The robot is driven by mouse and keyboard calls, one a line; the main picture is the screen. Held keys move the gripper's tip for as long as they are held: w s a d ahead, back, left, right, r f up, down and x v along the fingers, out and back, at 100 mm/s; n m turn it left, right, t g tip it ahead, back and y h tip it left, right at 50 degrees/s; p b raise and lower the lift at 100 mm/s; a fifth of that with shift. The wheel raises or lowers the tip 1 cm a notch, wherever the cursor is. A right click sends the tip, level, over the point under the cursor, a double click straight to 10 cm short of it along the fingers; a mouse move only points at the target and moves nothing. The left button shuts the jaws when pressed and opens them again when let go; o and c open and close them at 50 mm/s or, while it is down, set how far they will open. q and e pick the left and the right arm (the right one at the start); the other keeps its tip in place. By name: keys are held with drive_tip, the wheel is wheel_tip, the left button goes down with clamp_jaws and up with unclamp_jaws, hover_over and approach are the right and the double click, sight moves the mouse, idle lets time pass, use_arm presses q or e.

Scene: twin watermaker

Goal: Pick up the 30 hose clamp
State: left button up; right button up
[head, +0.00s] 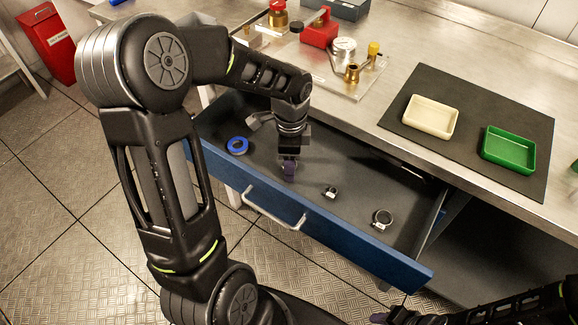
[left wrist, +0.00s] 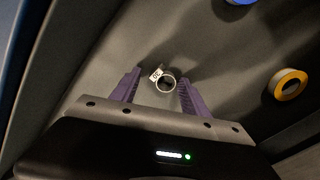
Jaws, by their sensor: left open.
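A small metal hose clamp (left wrist: 165,83) lies on the grey drawer floor in the left wrist view, between and just beyond my left gripper's fingertips. My left gripper (left wrist: 160,88) is open with purple fingers, apart from the clamp. In the head view my left gripper (head: 289,170) points down into the open drawer and hides what lies under it. Two other clamps show there: a small one (head: 330,192) and a larger one (head: 383,218). My right gripper (head: 388,317) is only partly visible at the bottom edge.
The blue-fronted drawer (head: 330,232) also holds a blue ring (head: 237,145); an orange ring (left wrist: 288,84) shows in the wrist view. On the bench, a dark mat (head: 468,125) bears a cream tray (head: 431,134) and a green tray (head: 509,167). Fittings stand behind.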

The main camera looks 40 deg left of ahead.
use_arm(q)
clamp_jaws()
idle(0.7)
